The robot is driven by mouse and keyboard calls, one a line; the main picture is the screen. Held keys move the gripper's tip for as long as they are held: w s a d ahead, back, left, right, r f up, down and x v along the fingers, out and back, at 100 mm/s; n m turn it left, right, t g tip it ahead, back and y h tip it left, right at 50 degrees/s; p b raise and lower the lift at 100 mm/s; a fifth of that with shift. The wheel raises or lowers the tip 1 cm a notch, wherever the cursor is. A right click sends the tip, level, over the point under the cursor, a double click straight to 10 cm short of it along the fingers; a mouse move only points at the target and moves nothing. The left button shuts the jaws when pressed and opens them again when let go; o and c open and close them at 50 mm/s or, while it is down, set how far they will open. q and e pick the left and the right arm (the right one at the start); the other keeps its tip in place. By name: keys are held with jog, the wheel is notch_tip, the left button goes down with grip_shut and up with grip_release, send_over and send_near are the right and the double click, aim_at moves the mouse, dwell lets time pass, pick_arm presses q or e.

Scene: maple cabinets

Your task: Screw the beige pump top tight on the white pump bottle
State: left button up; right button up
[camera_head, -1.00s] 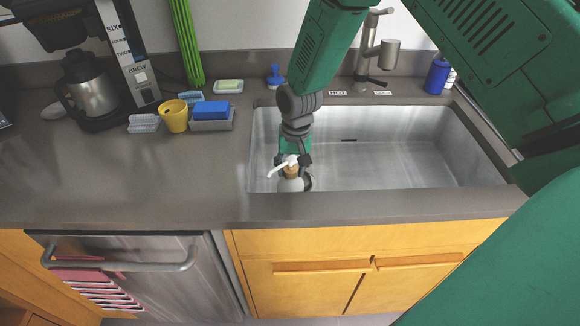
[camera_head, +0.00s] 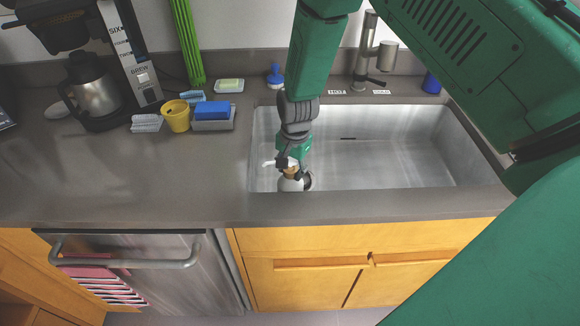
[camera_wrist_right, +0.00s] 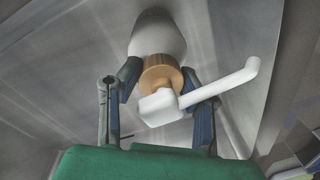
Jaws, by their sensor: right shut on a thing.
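The white pump bottle (camera_head: 291,184) stands in the sink at its front left corner. Its beige pump top (camera_wrist_right: 162,74) sits on the bottle's neck, with a white spout (camera_wrist_right: 222,84) pointing right in the right wrist view. My right gripper (camera_head: 291,165) reaches down from above, its fingers on either side of the pump top and shut on it. In the right wrist view the white bottle (camera_wrist_right: 157,36) shows beyond the beige collar. The collar's thread is hidden, so I cannot tell how tight it sits. My left gripper is not in view.
The steel sink (camera_head: 400,165) is otherwise empty, with a faucet (camera_head: 366,60) behind it. On the counter to the left are a yellow cup (camera_head: 177,117), a blue sponge (camera_head: 212,110) on a holder and a coffee maker (camera_head: 100,75). The front left counter is clear.

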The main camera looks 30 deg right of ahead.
jog(key=shift+m, duration=0.5)
jog(key=m+p, duration=0.1)
jog(key=m, duration=0.3)
jog(key=shift+p, duration=0.35)
jog(key=shift+f+m+h, duration=0.15)
jog(key=shift+m+h, duration=0.15)
jog(key=shift+m, duration=0.7)
jog(key=shift+m+p, duration=0.65)
jog(key=shift+m, duration=0.45)
jog(key=m, duration=0.3)
jog(key=shift+a+f+m+p, duration=0.1)
jog(key=shift+m+p, duration=0.25)
jog(key=shift+m, duration=0.05)
